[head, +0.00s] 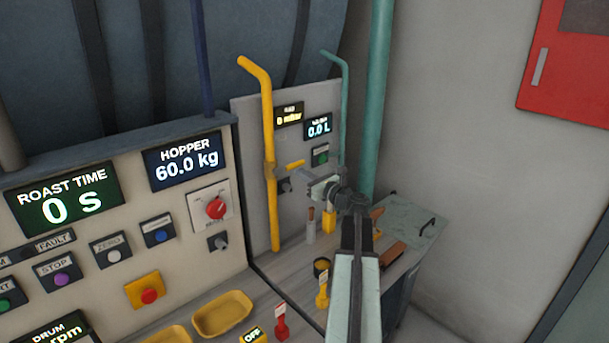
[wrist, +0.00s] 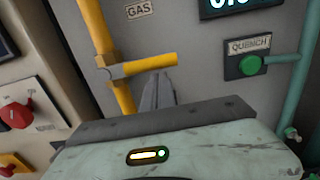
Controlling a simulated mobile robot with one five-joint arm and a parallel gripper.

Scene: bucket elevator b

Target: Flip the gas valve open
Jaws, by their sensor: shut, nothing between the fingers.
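The gas valve is on the yellow gas pipe (head: 268,120), which also shows in the wrist view (wrist: 97,35). Its yellow lever handle (head: 295,164) sticks out to the right, across the upright pipe; the wrist view shows the lever (wrist: 145,66) with a grey collar at the pipe. A "GAS" label is above it. My gripper (head: 304,173) is shut and empty, close to the lever. In the wrist view my fingertips (wrist: 158,78) appear just below the lever's right part; whether they touch it I cannot tell.
A green quench button (wrist: 250,65) and a teal pipe (wrist: 305,50) are to the right. The gas display (head: 289,115) reads 0 mbar. The left panel has a red rotary switch (head: 216,208). Yellow trays (head: 222,315) and small tools stand on the counter below.

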